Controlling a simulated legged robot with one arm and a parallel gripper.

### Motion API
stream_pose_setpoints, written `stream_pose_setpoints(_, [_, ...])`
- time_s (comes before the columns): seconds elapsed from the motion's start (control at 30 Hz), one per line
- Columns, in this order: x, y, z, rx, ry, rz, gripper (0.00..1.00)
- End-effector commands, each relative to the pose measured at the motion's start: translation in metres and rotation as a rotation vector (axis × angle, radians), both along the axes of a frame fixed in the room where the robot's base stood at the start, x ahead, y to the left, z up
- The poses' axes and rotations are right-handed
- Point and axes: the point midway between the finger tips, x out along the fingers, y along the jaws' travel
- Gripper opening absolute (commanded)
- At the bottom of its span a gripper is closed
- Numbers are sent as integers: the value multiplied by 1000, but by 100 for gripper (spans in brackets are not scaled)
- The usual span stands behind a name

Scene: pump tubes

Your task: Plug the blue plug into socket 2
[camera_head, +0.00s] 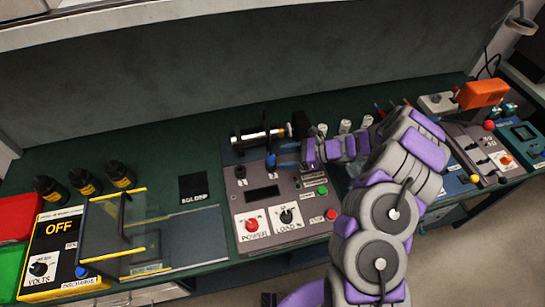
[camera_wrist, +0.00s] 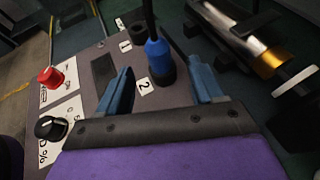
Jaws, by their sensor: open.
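The blue plug (camera_wrist: 157,50) stands upright in a black round socket (camera_wrist: 163,76) beside the label 2 (camera_wrist: 145,86) in the wrist view. A dark cable rises from its top. How deep it sits cannot be told. The plug also shows on the grey panel in the head view (camera_head: 270,160). My gripper (camera_wrist: 162,72) is open, with one blue finger on each side of the plug and a gap on both sides. In the head view my gripper (camera_head: 280,157) reaches the plug from the right.
Socket 1 (camera_wrist: 137,31) is a black ring beyond the plug. The grey panel (camera_head: 300,218) has red, black and green controls. A metal cylinder on a black mount (camera_head: 260,136) lies behind the plug. A glass-covered box (camera_head: 120,230) stands to the left.

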Motion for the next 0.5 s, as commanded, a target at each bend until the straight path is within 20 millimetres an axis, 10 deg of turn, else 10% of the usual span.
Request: stream_pose_setpoints(0.5, [-7, -85, 35, 0, 0, 0, 67])
